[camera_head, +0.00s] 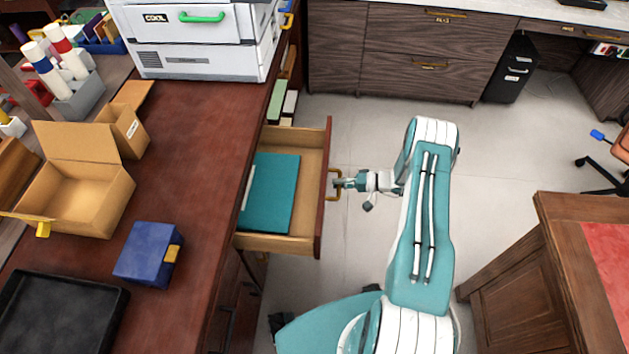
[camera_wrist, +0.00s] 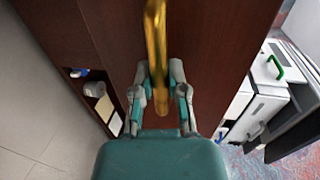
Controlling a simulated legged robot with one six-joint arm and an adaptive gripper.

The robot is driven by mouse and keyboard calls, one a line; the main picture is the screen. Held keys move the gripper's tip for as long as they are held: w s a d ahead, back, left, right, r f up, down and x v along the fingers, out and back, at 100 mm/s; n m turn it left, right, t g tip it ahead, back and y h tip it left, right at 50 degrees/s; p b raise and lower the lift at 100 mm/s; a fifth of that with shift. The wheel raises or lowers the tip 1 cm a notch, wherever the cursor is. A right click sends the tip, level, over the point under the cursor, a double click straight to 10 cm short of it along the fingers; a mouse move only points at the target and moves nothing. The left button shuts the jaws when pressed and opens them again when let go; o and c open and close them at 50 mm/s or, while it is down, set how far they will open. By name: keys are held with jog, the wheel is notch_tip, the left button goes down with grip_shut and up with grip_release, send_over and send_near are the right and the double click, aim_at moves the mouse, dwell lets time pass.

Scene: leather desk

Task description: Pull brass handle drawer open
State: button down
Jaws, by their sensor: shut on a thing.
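The drawer (camera_head: 275,245) stands pulled out from the dark red-brown desk in the head view. A teal flat folder or book (camera_head: 270,195) lies inside it. The brass handle (camera_head: 334,196) is on the drawer's front panel, and in the wrist view the handle (camera_wrist: 153,40) runs down between my fingers. My gripper (camera_head: 340,183) is at the handle from the right side, and in the wrist view its two fingers (camera_wrist: 159,95) are closed around the handle's lower end. The exact contact is partly hidden by the fingers.
The desk top (camera_head: 190,150) carries an open cardboard box (camera_head: 75,205), a blue box (camera_head: 148,255), a black tray (camera_head: 60,315) and a white cabinet (camera_head: 195,40). A wooden cabinet (camera_head: 520,280) stands at lower right. Grey floor (camera_head: 340,130) is clear around my arm.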

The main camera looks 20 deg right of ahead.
jog(key=f+v, duration=0.2)
jog(key=v, duration=0.6)
jog(key=shift+s+d, duration=0.4)
jog(key=shift+d, duration=0.1)
jog(key=shift+f, duration=0.1)
jog(key=c, duration=0.6)
grip_release()
jog(key=shift+c, duration=0.2)
jog(key=shift+w, duration=0.1)
jog(key=v, duration=1.2)
jog(key=shift+w, duration=0.1)
